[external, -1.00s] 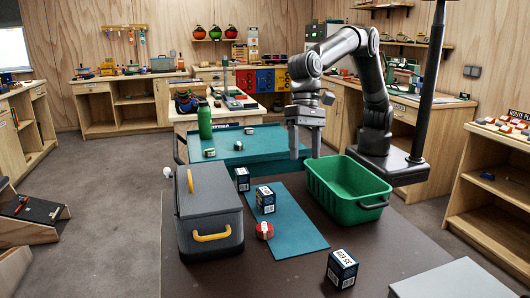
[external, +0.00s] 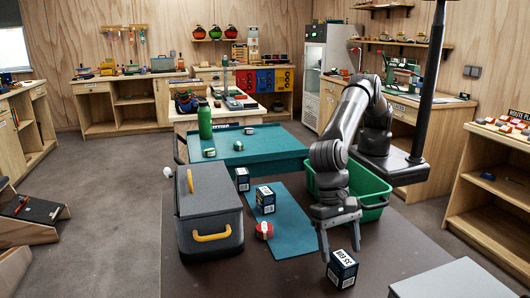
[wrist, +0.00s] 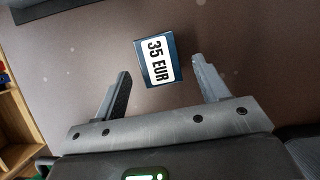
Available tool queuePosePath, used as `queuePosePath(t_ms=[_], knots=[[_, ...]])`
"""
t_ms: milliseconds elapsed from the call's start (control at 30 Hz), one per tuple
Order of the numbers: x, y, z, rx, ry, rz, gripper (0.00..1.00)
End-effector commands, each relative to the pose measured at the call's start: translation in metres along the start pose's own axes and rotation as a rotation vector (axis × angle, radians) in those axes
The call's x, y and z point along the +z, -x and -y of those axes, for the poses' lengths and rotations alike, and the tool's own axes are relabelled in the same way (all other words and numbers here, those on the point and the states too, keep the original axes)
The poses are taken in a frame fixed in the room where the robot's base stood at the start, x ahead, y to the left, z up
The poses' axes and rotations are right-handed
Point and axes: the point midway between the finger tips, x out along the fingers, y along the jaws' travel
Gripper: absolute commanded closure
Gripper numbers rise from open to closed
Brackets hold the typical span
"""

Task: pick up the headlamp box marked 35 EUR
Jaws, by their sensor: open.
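The headlamp box marked 35 EUR (external: 342,269) is a dark blue box with a white label, standing on the brown table near its front. In the wrist view the box (wrist: 158,61) shows its "35 EUR" label, ahead of and between the finger lines. My gripper (external: 340,254) is above and just behind the box in the external view, pointing down. In the wrist view my gripper (wrist: 163,72) is open, one finger on each side, with nothing held. I cannot tell its exact height above the box.
A green crate (external: 375,213) stands behind my gripper. Two other dark boxes stand nearby, one (external: 265,200) on the teal mat (external: 298,230) and one (external: 242,180) at its left edge. A red round item (external: 264,230) and a grey case (external: 210,215) are left. A grey panel (external: 440,284) is front right.

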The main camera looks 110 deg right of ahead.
Motion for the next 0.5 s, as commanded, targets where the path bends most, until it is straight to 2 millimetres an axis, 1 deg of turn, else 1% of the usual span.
queuePosePath(t_ms=[167,400,500], knots=[[-0.001,-0.013,0.000,0.001,0.001,0.000,0.33],[-0.002,-0.048,0.000,0.001,0.001,0.001,0.33],[-0.002,-0.055,0.001,0.000,0.000,0.001,0.33]])
